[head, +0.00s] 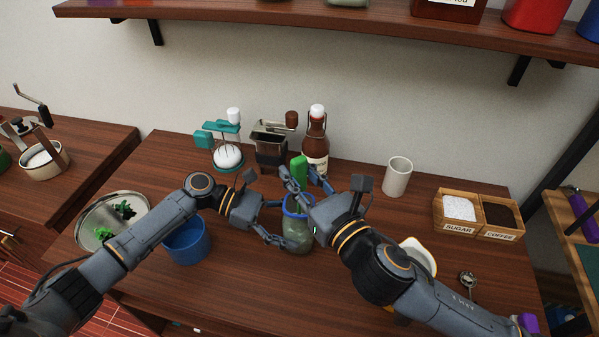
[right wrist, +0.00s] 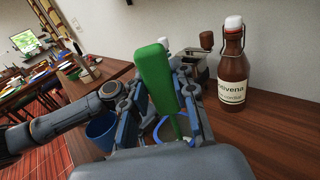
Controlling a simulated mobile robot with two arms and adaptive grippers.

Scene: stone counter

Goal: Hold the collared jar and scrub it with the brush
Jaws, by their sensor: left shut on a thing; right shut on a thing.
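The collared jar (head: 297,241) is greenish and see-through with a blue collar. It stands at the middle of the counter in the head view. My left gripper (head: 284,222) is shut on the jar from the left side. My right gripper (head: 304,181) is above the jar, shut on the brush (head: 299,167). The green brush handle (right wrist: 153,78) points up in the right wrist view. The blue collar (right wrist: 171,131) shows below it there. The brush head is hidden, so I cannot tell whether it touches the jar inside.
A blue cup (head: 187,243) and a round tray (head: 88,216) with green bits stand left. Behind are a teal whisk device (head: 226,150), a grinder (head: 270,150) and a brown bottle (head: 315,150). A white cup (head: 397,177) and sugar and coffee boxes (head: 478,232) are right.

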